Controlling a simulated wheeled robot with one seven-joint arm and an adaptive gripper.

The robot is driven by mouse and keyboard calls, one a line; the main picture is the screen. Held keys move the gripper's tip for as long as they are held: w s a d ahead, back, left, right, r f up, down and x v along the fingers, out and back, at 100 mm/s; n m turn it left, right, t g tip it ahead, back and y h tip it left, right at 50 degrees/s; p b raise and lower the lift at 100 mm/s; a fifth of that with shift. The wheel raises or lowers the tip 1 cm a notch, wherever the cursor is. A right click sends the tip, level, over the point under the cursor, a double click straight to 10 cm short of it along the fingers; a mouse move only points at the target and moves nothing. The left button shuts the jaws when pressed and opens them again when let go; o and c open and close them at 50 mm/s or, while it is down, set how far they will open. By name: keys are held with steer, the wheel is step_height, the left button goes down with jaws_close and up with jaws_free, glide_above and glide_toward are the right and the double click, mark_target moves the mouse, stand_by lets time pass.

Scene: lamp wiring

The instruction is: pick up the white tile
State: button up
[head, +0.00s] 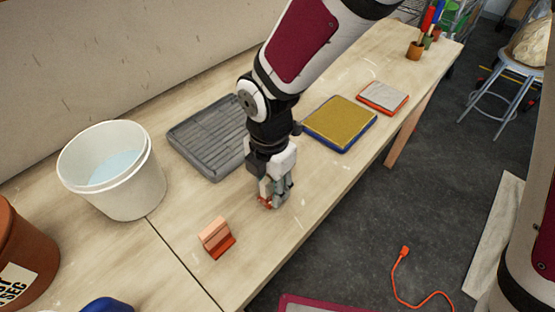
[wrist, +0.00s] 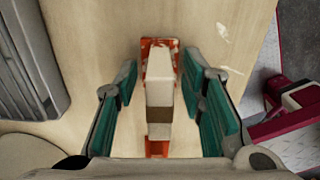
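A white tile (wrist: 159,92) stands in an orange-red holder (wrist: 157,149) in the wrist view, with a brown band across its lower part. My gripper (wrist: 160,108) is open around it, one teal finger pad on each side and a gap between each pad and the tile. In the head view my gripper (head: 272,194) is low over the table and largely hides the tile; a bit of the orange-red holder (head: 265,204) shows at the fingertips.
A peach tile (head: 213,233) in another orange-red holder stands nearer on the table (head: 185,265). A grey ribbed tray (head: 205,140) lies behind my gripper, a white bucket (head: 120,185) at left. A yellow-topped blue tray (head: 340,122) and an orange-edged grey pad (head: 383,97) lie to the right.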

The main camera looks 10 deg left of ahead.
jaws_close()
